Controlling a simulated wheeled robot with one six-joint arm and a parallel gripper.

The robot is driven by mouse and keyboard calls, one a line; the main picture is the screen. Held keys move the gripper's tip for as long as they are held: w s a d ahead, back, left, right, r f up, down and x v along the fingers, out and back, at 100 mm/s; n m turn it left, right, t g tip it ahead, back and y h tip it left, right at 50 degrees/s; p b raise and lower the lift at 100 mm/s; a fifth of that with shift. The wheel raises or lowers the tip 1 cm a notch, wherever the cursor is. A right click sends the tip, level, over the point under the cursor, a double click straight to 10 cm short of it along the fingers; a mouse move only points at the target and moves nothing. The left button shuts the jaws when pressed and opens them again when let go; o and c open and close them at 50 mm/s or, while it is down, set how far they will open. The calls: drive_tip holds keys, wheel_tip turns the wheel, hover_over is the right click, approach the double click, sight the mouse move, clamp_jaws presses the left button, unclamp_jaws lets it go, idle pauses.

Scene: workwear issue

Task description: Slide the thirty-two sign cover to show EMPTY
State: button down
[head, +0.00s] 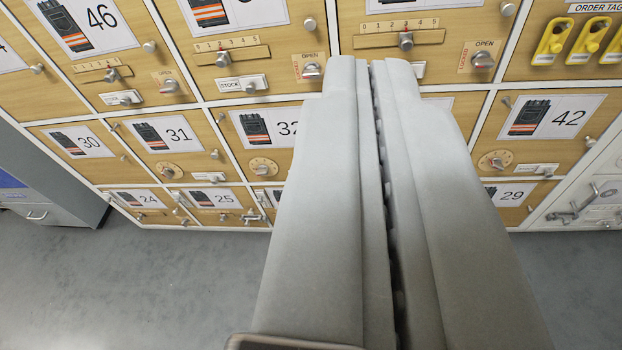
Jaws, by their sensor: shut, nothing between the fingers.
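The thirty-two door (237,150) is a wooden locker door in the middle row. A round dial (262,166) sits below the card. My gripper (371,65) covers the right part of this door. The thirty-two sign and its cover are hidden behind my gripper, so I cannot tell what the sign shows. My gripper is shut and empty, its pale grey fingers reaching up the picture in front of the lockers.
Door 31 (185,155), with a small sign (208,177), is left of 32. Door 42 (550,145) is at right. Yellow tags (590,40) hang top right. Grey floor (150,290) is clear.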

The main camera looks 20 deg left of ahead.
drive_tip(key=w+a+f+m+g+y, duration=0.1)
drive_tip(key=w+a+f+m+g, duration=0.15)
drive_tip(key=w+f, duration=2.1)
drive_tip(key=w+a+f+m+y, duration=0.1)
drive_tip(key=w+f, duration=0.3)
drive_tip(key=f, duration=0.6)
drive_tip(key=w+a+f+m+g+y, duration=0.1)
drive_tip(key=w+f, duration=0.3)
drive_tip(key=f, duration=0.6)
drive_tip(key=w+a+f+m+g+y, duration=0.1)
drive_tip(key=w+f, duration=0.3)
drive_tip(key=f, duration=0.6)
drive_tip(key=shift+f, duration=0.4)
drive_tip(key=shift+a, duration=0.1)
drive_tip(key=w+a+f, duration=0.5)
drive_tip(key=w+f, duration=0.2)
drive_tip(key=w, duration=0.2)
drive_tip(key=shift+a+f, duration=0.3)
drive_tip(key=shift+f, duration=0.05)
